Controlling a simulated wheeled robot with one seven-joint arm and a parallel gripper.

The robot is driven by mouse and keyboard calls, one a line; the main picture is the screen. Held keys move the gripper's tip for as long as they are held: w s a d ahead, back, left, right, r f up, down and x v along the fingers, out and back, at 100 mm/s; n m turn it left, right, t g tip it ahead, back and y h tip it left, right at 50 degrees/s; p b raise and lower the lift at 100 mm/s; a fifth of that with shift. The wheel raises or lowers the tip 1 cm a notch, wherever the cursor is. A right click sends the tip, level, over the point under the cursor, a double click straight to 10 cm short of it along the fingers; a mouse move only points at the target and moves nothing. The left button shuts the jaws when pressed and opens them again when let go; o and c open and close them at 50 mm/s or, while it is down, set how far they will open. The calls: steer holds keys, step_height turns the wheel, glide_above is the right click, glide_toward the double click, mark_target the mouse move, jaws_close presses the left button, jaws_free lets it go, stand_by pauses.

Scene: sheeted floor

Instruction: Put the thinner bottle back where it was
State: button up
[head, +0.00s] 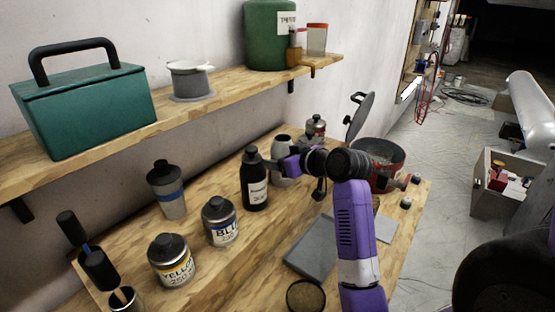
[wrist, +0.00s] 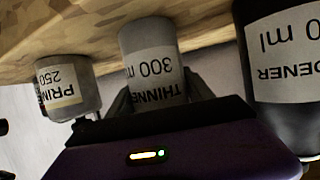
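The thinner bottle (wrist: 148,55) is pale grey with a white label reading THINNER 300 ml. In the upside-down wrist view, its base meets the wooden surface, and I see no clear gap there. In the head view the bottle (head: 281,180) is upright on the lower bench, partly hidden by my gripper (head: 280,164). In the wrist view my gripper (wrist: 160,92) has a dark finger on each side of the bottle, and both appear to touch it. The black hardener bottle (head: 255,190) stands on one side of it and the small primer can (head: 316,127) on the other.
A red pot (head: 385,180) stands beyond my arm. An upper shelf (head: 225,105) holds a teal toolbox (head: 90,108) and a green canister (head: 262,40).

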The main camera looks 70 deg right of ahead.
steer(key=shift+o, duration=1.3)
steer(key=shift+r, duration=0.15)
steer(key=shift+s+a+r+p, duration=0.15)
steer(key=shift+s+p, duration=0.05)
steer(key=shift+p, duration=0.1)
steer(key=p+v, duration=0.5)
steer(key=v, duration=0.6)
steer(key=shift+s, duration=0.15)
steer(key=shift+a, duration=0.1)
